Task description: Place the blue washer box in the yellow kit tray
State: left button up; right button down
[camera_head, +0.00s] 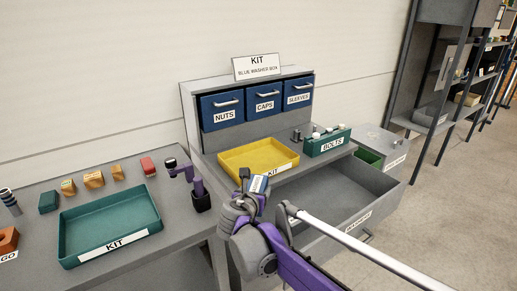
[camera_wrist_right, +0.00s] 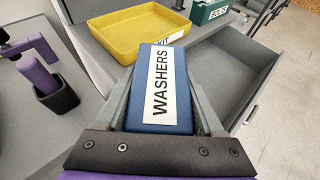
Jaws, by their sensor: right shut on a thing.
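The blue washer box (camera_wrist_right: 160,88), with a white WASHERS label, is held between the two fingers of my right gripper (camera_wrist_right: 160,105). In the head view, my right gripper (camera_head: 254,192) and the blue box (camera_head: 260,183) are in front of the yellow kit tray (camera_head: 256,156). The tray looks empty and stands on the grey bench. In the right wrist view, the yellow tray (camera_wrist_right: 118,36) is beyond the box, to its upper left. The gripper hides part of the tray's front. My left gripper is not in view.
An open grey drawer (camera_head: 338,188) is right of my right gripper. A green BOLTS bin (camera_head: 327,143) stands right of the tray. Blue bins, including the CAPS bin (camera_head: 264,103), are behind it. A purple tool in a black holder (camera_head: 200,197) and a green kit tray (camera_head: 108,225) are left.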

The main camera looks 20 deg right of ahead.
aim_at(258, 163)
jog(key=i+l, duration=0.4)
jog(key=i, duration=0.15)
jog(key=i+l, duration=0.4)
jog(key=i, duration=0.15)
